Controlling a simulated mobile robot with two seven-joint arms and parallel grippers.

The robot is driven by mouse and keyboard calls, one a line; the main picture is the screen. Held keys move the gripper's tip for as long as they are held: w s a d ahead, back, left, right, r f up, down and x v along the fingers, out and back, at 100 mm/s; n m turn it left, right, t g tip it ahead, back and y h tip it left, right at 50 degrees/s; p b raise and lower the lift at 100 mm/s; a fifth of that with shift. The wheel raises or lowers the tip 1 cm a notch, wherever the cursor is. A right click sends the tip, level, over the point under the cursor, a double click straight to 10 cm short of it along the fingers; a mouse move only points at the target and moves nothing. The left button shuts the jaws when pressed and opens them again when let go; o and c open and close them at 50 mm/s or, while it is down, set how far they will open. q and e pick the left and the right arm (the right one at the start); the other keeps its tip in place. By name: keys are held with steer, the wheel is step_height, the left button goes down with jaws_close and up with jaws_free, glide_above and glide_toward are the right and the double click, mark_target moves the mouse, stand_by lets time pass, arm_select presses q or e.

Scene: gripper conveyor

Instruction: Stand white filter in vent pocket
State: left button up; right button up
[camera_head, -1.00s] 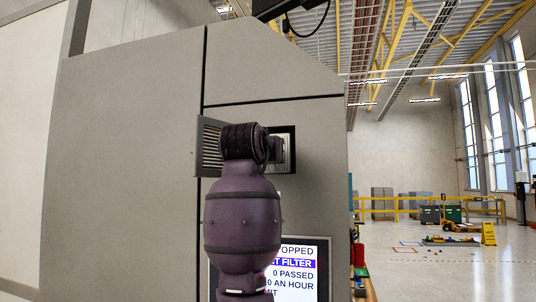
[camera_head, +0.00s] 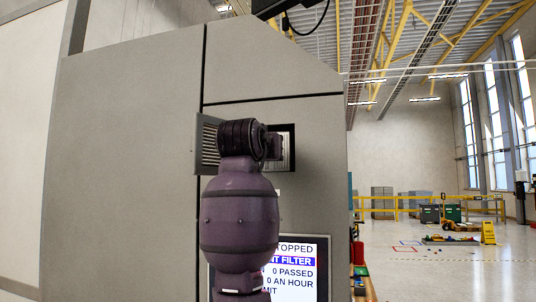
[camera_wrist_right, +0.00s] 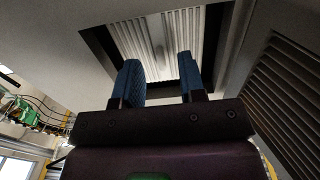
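The white filter (camera_wrist_right: 155,45) is a pale ribbed panel standing in the vent pocket (camera_wrist_right: 215,38), a dark-framed opening in the grey cabinet. A strip of the filter (camera_head: 290,148) also shows in the head view inside the dark pocket frame (camera_head: 293,130). My right gripper (camera_wrist_right: 160,75) is in front of the pocket, its two blue fingers apart with the filter seen behind the gap. I see nothing held between them. In the head view my right wrist hides the gripper and part of the pocket. My left gripper is in neither view.
A louvred vent door (camera_head: 208,148) stands open left of the pocket; it is close on the right in the wrist view (camera_wrist_right: 290,90). A screen (camera_head: 300,265) is below, partly behind my arm.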

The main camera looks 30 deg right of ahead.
steer(key=b+v, duration=0.2)
steer(key=v, duration=0.8)
steer(key=w+d+f+n+y, duration=0.1)
steer(key=w+f+n, duration=0.15)
steer(key=f, duration=0.65)
steer(key=w+d+f+n+y, duration=0.1)
steer(key=w+f, duration=0.2)
steer(key=f, duration=0.6)
steer(key=s+d+f+n+g+y, duration=0.1)
steer(key=s+f+n+y, duration=0.15)
steer(key=f, duration=1.25)
steer(key=s+f+n+g+y, duration=0.1)
steer(key=s+f+n+y, duration=0.2)
steer(key=f, duration=1.2)
steer(key=s+a+f+n+g+y, duration=0.1)
steer(key=s+a+f+g+y, duration=0.15)
steer(key=s+f, duration=1.05)
steer(key=s+a+f+g+y, duration=0.3)
steer(key=s+f, duration=0.6)
steer(key=s, duration=0.8)
steer(key=w+f+n+t, duration=0.1)
steer(key=w+f+t, duration=0.6)
steer(key=f, duration=0.3)
steer(key=shift+w+d+f+t+y, duration=0.3)
steer(key=shift+w+f+t, duration=0.05)
steer(key=shift+w, duration=0.05)
